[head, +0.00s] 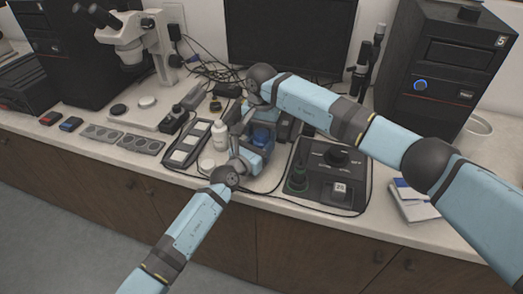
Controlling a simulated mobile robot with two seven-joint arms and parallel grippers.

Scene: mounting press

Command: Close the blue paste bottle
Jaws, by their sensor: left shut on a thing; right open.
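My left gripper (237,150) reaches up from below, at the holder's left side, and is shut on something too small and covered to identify. My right gripper (238,127) points down from above, open, just over the left one. A white bottle (219,136) stands upright left of both grippers. A pale round disc (207,165) lies in front of it.
A control box with a knob (335,175) stands close on the right. A slotted tray (188,145) lies left of the white bottle. A microscope (130,35), a monitor (290,40) and a black computer tower (445,70) stand behind. The counter's front edge is near.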

